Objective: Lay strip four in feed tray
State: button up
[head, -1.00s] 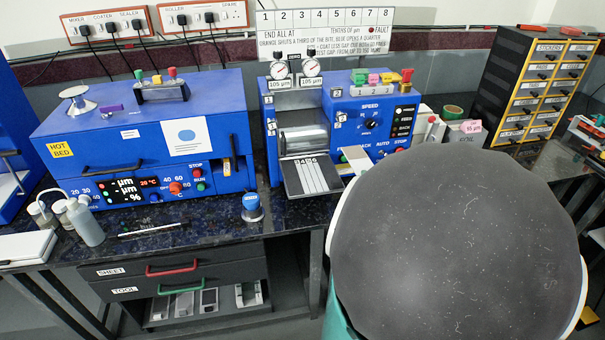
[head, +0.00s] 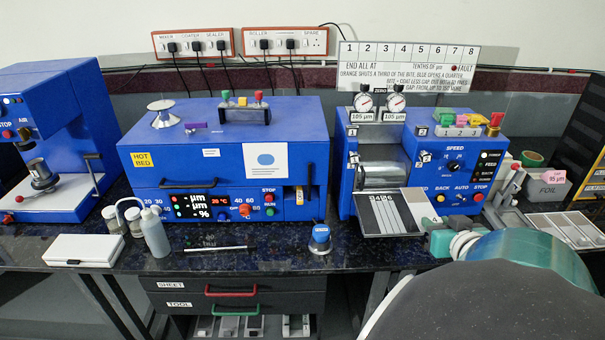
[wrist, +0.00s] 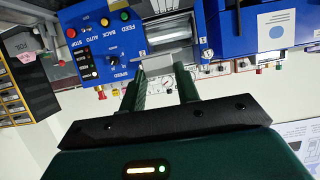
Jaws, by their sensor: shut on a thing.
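The feed tray (head: 369,224) is a dark flat tray at the front of the blue roller machine. Several pale grey strips (head: 387,213) lie side by side on it, with small numbers at their far ends. My gripper (head: 431,230) is at the tray's right front corner, mostly seen from behind. It is shut on a pale strip (head: 418,207), which reaches over the tray's right side; I cannot tell whether it touches the tray or read its number. In the wrist view my gripper's fingers (wrist: 160,78) hold a pale piece (wrist: 157,63) before the machine.
The roller machine (head: 352,190) has two dials on top and a control panel at right. A blue hot-bed box (head: 225,165) and blue-capped knob (head: 320,238) stand left. A compartment tray (head: 570,230) lies right. My dark body fills the lower right.

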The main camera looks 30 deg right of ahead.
aim_at(414, 214)
jog(key=x, duration=0.3)
jog(key=a+x, duration=0.1)
jog(key=x, duration=0.2)
jog(key=f+x, duration=0.1)
jog(key=x, duration=0.2)
jog(key=shift+w+a, duration=0.25)
jog(key=shift+w, duration=0.35)
jog(key=shift+w+d+f, duration=0.2)
jog(key=shift+w+f, duration=0.5)
jog(key=shift+f, duration=0.7)
jog(key=shift+w+d+f, duration=0.2)
jog(key=shift+w+f, duration=0.5)
jog(key=shift+f, duration=0.7)
jog(key=shift+w+d+f, duration=0.2)
jog(key=shift+w+f, duration=0.55)
jog(key=shift+f, duration=0.65)
jog(key=shift+f, duration=0.15)
jog(key=o, duration=0.9)
jog(key=shift+o, duration=0.2)
